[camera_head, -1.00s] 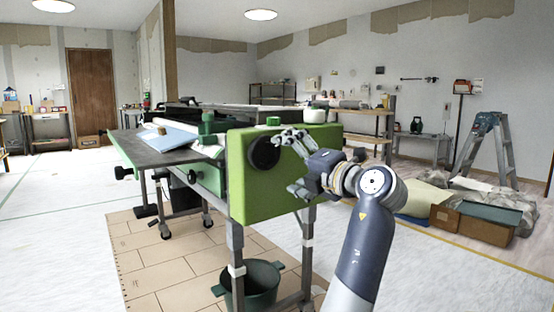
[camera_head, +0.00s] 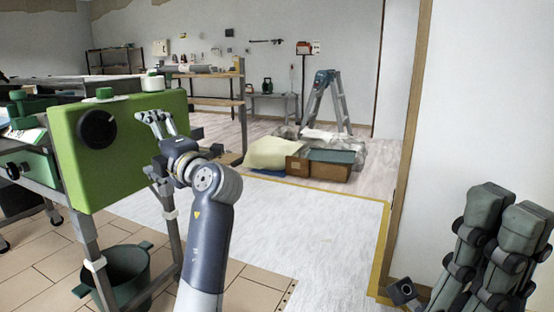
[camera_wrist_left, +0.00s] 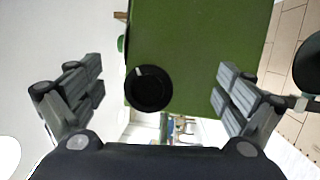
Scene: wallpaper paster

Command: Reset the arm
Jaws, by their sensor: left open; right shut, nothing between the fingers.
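The green wallpaper paster (camera_head: 130,165) stands at the left in the head view, with a round black dial (camera_head: 97,128) on its front. My left gripper (camera_head: 148,145) is in front of its right part, open and empty, and appears apart from it. In the left wrist view the dial (camera_wrist_left: 149,89) lies between the spread fingers of the left gripper (camera_wrist_left: 157,88), with the green panel (camera_wrist_left: 200,45) behind. My right gripper (camera_head: 510,215) is at the lower right with its fingers together and nothing between them.
A dark green bucket (camera_head: 122,275) stands under the paster. A wall edge with wooden trim (camera_head: 408,130) is at the right. Boxes (camera_head: 325,165), a stepladder (camera_head: 325,100) and a shelf (camera_head: 215,102) are further back. The floor in the middle (camera_head: 300,225) is clear.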

